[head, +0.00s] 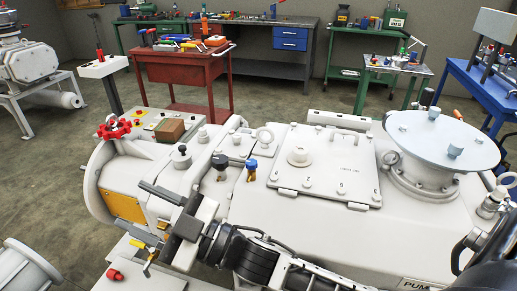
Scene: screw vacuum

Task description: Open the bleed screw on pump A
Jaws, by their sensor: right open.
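The large pale grey pump (330,225) fills the foreground; its front label starts "PUM" and the rest is hidden. On its top stand a dark-capped fitting (220,162), a blue-capped fitting (251,164) and a small black knob (182,150). I cannot tell which fitting is the bleed screw. My right gripper (142,208) is open and empty, its fingers pointing left in front of the pump's left end. A yellow-handled valve (148,258) lies just below the fingers, partly hidden by the gripper. My left gripper is out of view.
A red handwheel (113,129) and a brown box (169,130) are at the pump's left end. A wide round flange (442,137) rises at right. A red tool cart (185,75) and workbenches stand behind. Bare floor (50,165) lies left.

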